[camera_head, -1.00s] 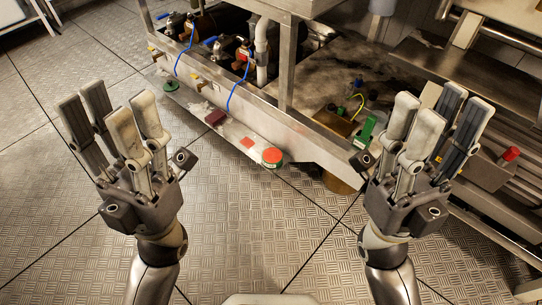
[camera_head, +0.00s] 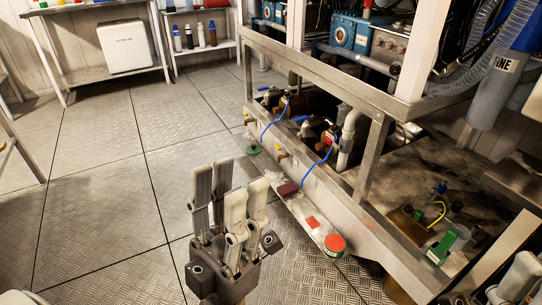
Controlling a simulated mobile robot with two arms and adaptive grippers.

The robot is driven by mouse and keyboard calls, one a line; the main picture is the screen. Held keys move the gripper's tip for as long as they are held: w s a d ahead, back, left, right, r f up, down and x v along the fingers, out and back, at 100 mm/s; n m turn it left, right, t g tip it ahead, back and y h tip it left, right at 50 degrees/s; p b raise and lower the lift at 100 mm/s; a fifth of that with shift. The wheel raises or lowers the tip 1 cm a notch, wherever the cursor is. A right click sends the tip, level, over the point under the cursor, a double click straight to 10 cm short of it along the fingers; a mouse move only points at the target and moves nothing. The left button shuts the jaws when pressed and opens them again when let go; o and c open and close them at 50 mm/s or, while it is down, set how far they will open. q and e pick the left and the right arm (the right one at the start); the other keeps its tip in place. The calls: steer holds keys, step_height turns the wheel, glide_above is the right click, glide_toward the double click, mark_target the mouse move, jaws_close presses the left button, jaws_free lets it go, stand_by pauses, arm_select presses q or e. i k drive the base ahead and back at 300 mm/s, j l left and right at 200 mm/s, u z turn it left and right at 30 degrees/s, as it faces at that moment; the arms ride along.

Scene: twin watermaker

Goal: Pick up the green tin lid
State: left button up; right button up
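A small round green lid (camera_head: 253,150) lies at the far end of the low ledge along the machine frame. A round tin with a red top and green side (camera_head: 335,244) stands at the near end of the same ledge. My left gripper (camera_head: 230,195) points up in the lower middle of the view, open and empty, short of the ledge and apart from both. My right gripper (camera_head: 518,278) is cut off at the lower right edge, and its opening cannot be made out.
On the ledge (camera_head: 300,208) between them lie a dark red block (camera_head: 288,189) and a flat red piece (camera_head: 312,222). Blue cables (camera_head: 318,168) hang over the frame. A green block (camera_head: 441,246) sits at the right. The metal floor (camera_head: 110,190) at the left is clear.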

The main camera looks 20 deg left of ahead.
mark_target(253, 149)
steer(key=i+j+z, duration=0.15)
steer(key=j+z, duration=0.15)
steer(key=i+j+z, duration=0.1)
steer(key=j+z, duration=0.45)
steer(key=i+j+z, duration=0.15)
steer(key=j, duration=1.1)
steer(key=i+j+z, duration=0.2)
steer(key=j, duration=1.05)
steer(key=k+l, duration=0.05)
steer(key=k, duration=0.05)
